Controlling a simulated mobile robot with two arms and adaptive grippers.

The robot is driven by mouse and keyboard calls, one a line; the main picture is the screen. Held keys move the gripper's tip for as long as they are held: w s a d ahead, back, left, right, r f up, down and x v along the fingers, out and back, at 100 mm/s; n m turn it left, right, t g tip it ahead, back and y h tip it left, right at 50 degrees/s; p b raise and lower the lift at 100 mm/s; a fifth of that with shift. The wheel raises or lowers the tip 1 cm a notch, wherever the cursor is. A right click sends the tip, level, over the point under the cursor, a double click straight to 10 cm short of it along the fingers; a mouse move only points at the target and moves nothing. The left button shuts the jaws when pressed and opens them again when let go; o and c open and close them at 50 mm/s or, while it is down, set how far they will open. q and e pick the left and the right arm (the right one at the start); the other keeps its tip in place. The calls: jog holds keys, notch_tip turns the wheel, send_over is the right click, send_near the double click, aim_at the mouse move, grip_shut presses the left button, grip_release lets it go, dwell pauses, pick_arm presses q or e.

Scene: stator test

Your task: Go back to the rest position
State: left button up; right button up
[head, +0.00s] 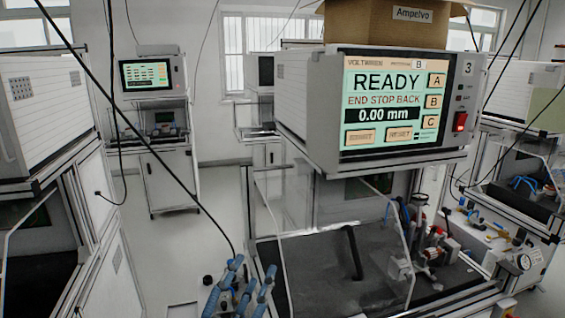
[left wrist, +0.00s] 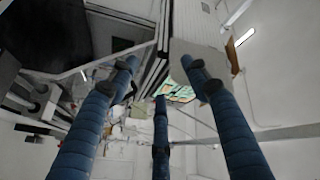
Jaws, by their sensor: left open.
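My left gripper (head: 238,283) shows at the bottom of the head view, left of the middle. Its blue fingers are spread and nothing is between them. In the left wrist view the fingers of my left gripper (left wrist: 162,78) are open and empty. The gripper is in front of and to the left of the test station's black work surface (head: 350,268); I cannot tell the exact gap. My right gripper is in neither view.
The station's screen (head: 395,102) reads READY, END STOP BACK, 0.00 mm. A cardboard box (head: 375,25) sits on top. A clear panel (head: 283,205) edges the station. Other stations stand left (head: 45,95), behind (head: 155,85) and right. Grey floor (head: 205,215) lies clear between them.

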pick_arm(q)
jog(key=s+a+f+n+g+y, duration=0.2)
jog(key=s+a+f+g, duration=0.15)
jog(key=f, duration=0.35)
jog(key=s+a+f+n+g+y, duration=0.1)
jog(key=s+a+f+n+g, duration=0.2)
jog(key=f, duration=0.4)
jog(key=s+a+f+n+g+y, duration=0.2)
jog(key=s+a+f, duration=0.1)
jog(key=a+f, duration=0.3)
jog(key=s+a+f+n+g, duration=0.1)
jog(key=s+f+g, duration=0.2)
jog(key=s+f, duration=0.4)
jog(key=s+a+f+n+g, duration=0.1)
jog(key=s+f+g, duration=0.3)
jog(key=s, duration=0.6)
notch_tip(320, 180, down, 27)
jog(key=s, duration=0.2)
jog(key=s+a+f+g, duration=0.2)
jog(key=s+a+f, duration=0.1)
jog(key=s+f, duration=1.3)
jog(key=shift+s+f, duration=0.3)
jog(key=shift+s, duration=0.5)
jog(key=shift+d, duration=0.1)
